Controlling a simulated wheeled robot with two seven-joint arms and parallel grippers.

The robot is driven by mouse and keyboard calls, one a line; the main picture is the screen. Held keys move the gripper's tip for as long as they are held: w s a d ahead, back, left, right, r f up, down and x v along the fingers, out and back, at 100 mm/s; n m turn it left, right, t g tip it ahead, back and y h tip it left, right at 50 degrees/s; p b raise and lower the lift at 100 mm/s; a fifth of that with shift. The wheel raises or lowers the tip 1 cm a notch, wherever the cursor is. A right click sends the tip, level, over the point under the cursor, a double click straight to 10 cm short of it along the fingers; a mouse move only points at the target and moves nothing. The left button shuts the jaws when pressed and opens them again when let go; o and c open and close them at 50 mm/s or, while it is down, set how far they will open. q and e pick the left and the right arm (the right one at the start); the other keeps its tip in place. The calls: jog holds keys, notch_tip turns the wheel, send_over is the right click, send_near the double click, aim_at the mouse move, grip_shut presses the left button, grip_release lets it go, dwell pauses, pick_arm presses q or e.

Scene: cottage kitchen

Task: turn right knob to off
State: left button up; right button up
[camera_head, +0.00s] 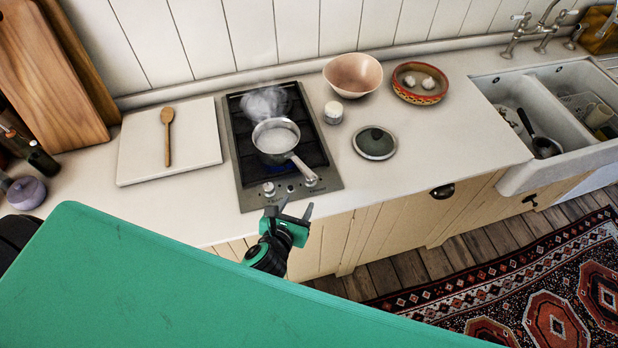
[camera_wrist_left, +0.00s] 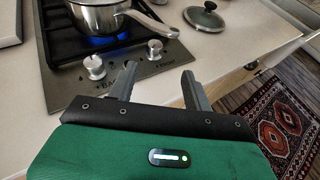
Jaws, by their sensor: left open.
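The stove (camera_head: 243,172) is a steel-framed hob with two silver knobs on its front panel. The right knob (camera_wrist_left: 155,48) shows in the wrist view; in the head view it (camera_head: 311,181) is close under the pan handle. The left knob (camera_head: 269,188) also shows in the wrist view (camera_wrist_left: 95,67). A steaming saucepan (camera_head: 276,144) stands over a lit blue flame (camera_wrist_left: 106,42). My left gripper (camera_head: 295,208) is open and empty in front of the hob's front edge. In the wrist view its fingers (camera_wrist_left: 160,72) point toward the right knob, apart from it. My right gripper is not in view.
The saucepan handle (camera_head: 302,167) reaches forward over the right side of the panel. A pot lid (camera_head: 375,142), a small jar (camera_head: 333,112) and bowls (camera_head: 353,74) stand to the right. A white board (camera_head: 195,140) with a wooden spoon (camera_head: 167,135) lies left.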

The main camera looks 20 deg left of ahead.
pick_arm(q)
jog(key=shift+y, duration=0.3)
jog(key=p+x, duration=0.1)
jog(key=x, duration=0.3)
jog(key=p+x, duration=0.1)
jog(key=x, duration=0.3)
jog(key=p+x, duration=0.1)
jog(key=x, duration=0.3)
jog(key=shift+s+a+f, duration=0.15)
jog(key=shift+f, duration=0.1)
jog(key=shift+p+x, duration=0.3)
jog(key=shift+x, duration=0.5)
jog(key=c, duration=1)
